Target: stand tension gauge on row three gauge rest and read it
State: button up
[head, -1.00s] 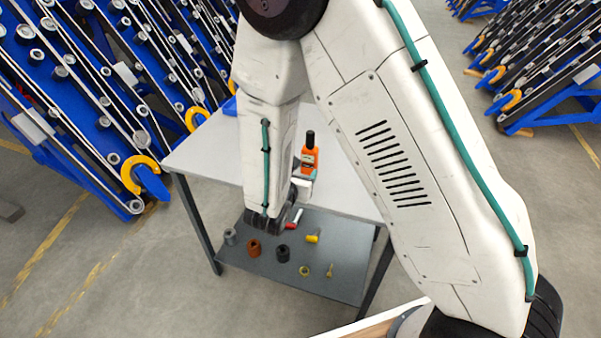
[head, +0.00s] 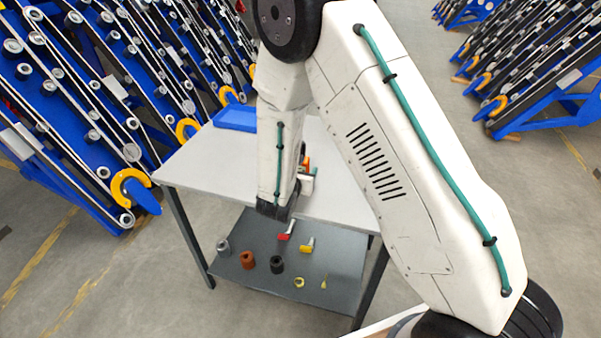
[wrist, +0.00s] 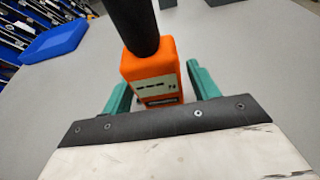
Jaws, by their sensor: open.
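The tension gauge (wrist: 150,72) is an orange box with a black upper part and a small display showing dashes. It stands on the grey table top (wrist: 240,60). In the wrist view my gripper (wrist: 155,80) has its two green fingers apart, one on each side of the gauge's lower body. I cannot tell whether either finger touches it. In the head view the gauge (head: 307,163) is mostly hidden behind my arm.
A blue tray (head: 236,117) lies at the table's far left corner. The lower shelf (head: 335,265) holds several small rollers and fittings, with red and yellow pieces. More blue chassis (head: 555,80) stand at the right. Open floor lies around the table.

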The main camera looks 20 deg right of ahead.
jog(key=c, duration=0.9)
jog(key=shift+r, duration=3.05)
jog(key=shift+w, duration=0.1)
